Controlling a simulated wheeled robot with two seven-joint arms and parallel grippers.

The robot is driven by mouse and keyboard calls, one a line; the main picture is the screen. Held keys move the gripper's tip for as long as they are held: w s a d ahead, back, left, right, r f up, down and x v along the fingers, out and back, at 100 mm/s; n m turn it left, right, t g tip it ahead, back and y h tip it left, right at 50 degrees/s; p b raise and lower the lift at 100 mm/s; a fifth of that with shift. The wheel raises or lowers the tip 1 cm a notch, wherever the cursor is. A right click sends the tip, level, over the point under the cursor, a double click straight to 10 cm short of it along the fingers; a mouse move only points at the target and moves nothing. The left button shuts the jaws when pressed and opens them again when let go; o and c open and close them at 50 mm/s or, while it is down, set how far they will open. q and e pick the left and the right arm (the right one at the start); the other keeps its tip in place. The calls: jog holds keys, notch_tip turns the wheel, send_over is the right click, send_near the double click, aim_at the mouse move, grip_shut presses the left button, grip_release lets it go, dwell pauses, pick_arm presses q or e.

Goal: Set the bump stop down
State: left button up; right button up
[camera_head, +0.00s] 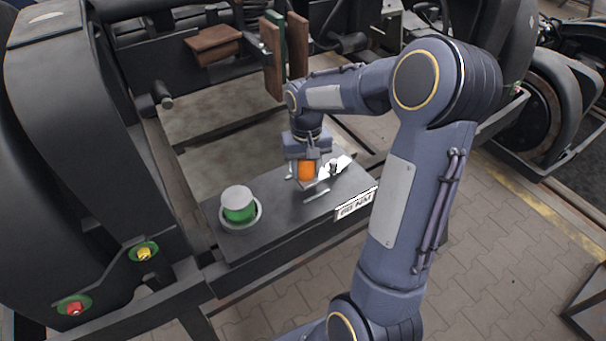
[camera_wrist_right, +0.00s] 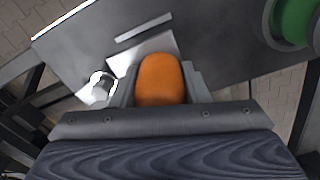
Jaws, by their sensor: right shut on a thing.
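My right gripper (camera_head: 305,158) is shut on the orange bump stop (camera_head: 307,171), above or at the dark plate (camera_head: 285,217) on the bogie frame. In the right wrist view the rounded orange bump stop (camera_wrist_right: 160,80) sits between the two fingers. Its lower end is hidden, so I cannot tell if it touches the plate. A green cylinder with a pale top (camera_head: 239,206) stands in a round ring on the left part of the plate. My left gripper is not in view.
A shiny knob-like part (camera_wrist_right: 101,85) and pale metal strips lie by the gripper. A white label (camera_head: 356,203) is on the plate's front edge. Wooden blocks (camera_head: 273,55) stand behind. The plate is bare between the green cylinder and the gripper.

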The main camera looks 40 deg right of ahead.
aim_at(303, 177)
jog(key=shift+w+a+f, duration=0.1)
jog(key=shift+w+f, duration=0.1)
jog(key=shift+f, duration=0.05)
jog(key=shift+w+f, duration=0.15)
jog(key=shift+f, duration=1.55)
jog(key=shift+f, duration=0.25)
jog(key=o, duration=1.1)
